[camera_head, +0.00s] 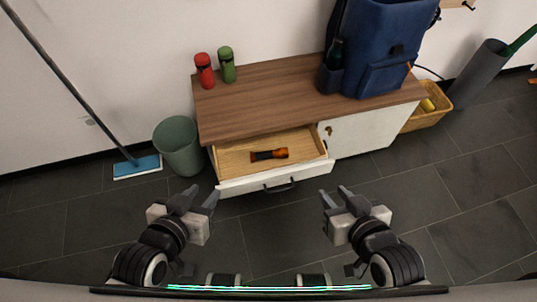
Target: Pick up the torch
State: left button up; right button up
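The torch (269,154), orange and black, lies on its side in the open wooden drawer (232,164) of the cabinet. My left gripper (204,194) is open and empty, in front of the drawer's left end and apart from it. My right gripper (334,195) is open and empty, in front of the drawer's right side and apart from it. Nothing hides the torch.
The cabinet's wooden top (270,98) holds a red bottle (204,71), a green bottle (226,65) and a blue backpack (375,50). The drawer front has a dark handle (281,186). A green bin (179,146) stands left, a basket (427,108) right.

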aim_at(281, 153)
jog(key=u, duration=3.1)
jog(key=k, duration=1.55)
jog(key=z, duration=1.35)
jog(key=i, duration=0.5)
jog(key=z, duration=0.1)
